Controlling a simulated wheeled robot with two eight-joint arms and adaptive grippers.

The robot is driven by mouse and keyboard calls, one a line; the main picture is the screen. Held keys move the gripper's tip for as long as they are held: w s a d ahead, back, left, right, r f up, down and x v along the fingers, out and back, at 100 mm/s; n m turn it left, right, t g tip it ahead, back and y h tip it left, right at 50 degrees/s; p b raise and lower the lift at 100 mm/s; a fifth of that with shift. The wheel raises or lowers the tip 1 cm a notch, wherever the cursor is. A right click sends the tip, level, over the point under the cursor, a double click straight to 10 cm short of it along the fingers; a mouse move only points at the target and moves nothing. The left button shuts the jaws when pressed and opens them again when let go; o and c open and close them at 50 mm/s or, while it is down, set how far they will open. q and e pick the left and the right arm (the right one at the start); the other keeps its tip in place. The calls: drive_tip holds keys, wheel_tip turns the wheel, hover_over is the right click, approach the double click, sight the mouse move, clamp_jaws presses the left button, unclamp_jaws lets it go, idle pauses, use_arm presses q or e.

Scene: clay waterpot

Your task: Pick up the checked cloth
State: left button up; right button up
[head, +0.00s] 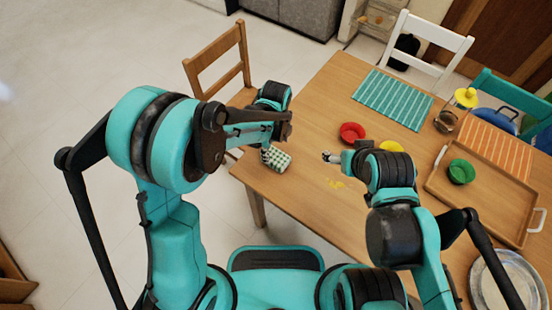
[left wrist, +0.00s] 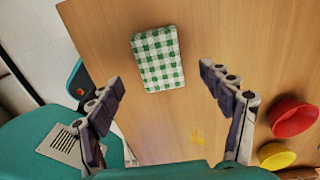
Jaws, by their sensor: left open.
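The checked cloth (head: 281,161) is a small folded green-and-white piece lying on the wooden table near its left edge. It shows whole in the left wrist view (left wrist: 158,58). My left gripper (head: 266,148) is over the table right by the cloth; in the head view it covers part of the cloth's upper left. In the left wrist view its two fingers (left wrist: 162,84) are spread wide, with nothing between them, and the cloth lies beyond the tips. My right gripper (head: 331,157) is over the table to the right of the cloth; its fingers are too small to judge.
A red bowl (head: 352,132) and a yellow bowl (head: 391,147) stand right of the cloth. A wooden tray (head: 491,205) with a green bowl (head: 461,171) is farther right. A yellow mark (head: 335,183) is on the tabletop. A wooden chair (head: 217,62) stands at the table's left.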

sight(276, 157)
use_arm(q)
wheel_tip(276, 157, down, 5)
drive_tip(key=shift+s+r+b, duration=0.1)
drive_tip(key=shift+r+b, duration=0.05)
drive_tip(key=shift+b, duration=1.1)
drive_tip(key=shift+f, duration=0.45)
drive_tip(key=shift+r, duration=0.1)
drive_tip(key=shift+c, duration=0.6)
drive_tip(key=c, duration=1.1)
